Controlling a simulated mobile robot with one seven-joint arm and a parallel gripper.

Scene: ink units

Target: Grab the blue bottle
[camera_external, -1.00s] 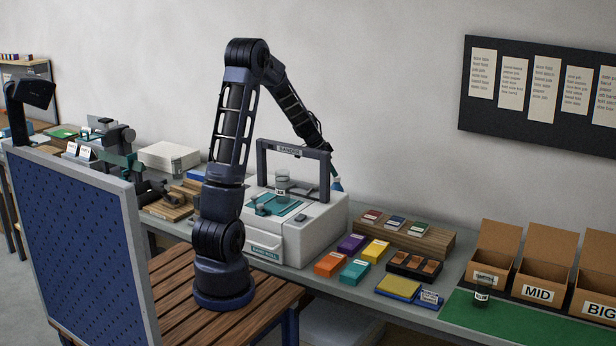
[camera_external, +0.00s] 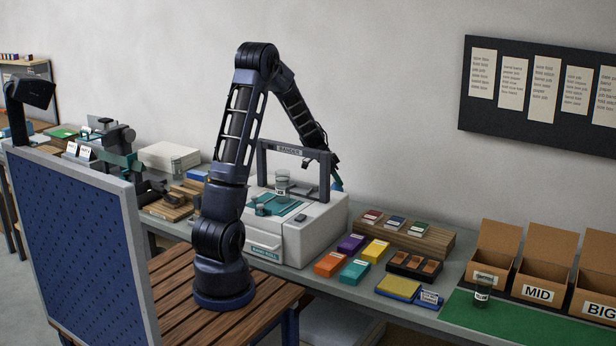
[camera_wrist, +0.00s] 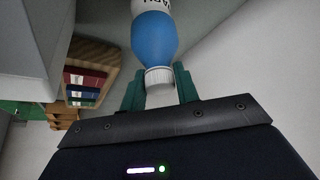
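The blue bottle (camera_wrist: 154,36) is at the top of the wrist view, with a white label above its blue part and a ribbed white cap towards me. My gripper (camera_wrist: 158,80) has its two teal fingers apart, one on each side of the white cap. I cannot tell whether they touch it. In the external view, a small blue part of the bottle (camera_external: 338,185) shows behind the grey machine frame. My gripper is mostly hidden there by that frame.
A white machine (camera_external: 310,228) with a dark upright frame (camera_external: 324,175) stands directly beside the bottle. The wall is close behind. A wooden stepped rack (camera_external: 430,240) with small boxes and several coloured boxes lie to the right on the bench.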

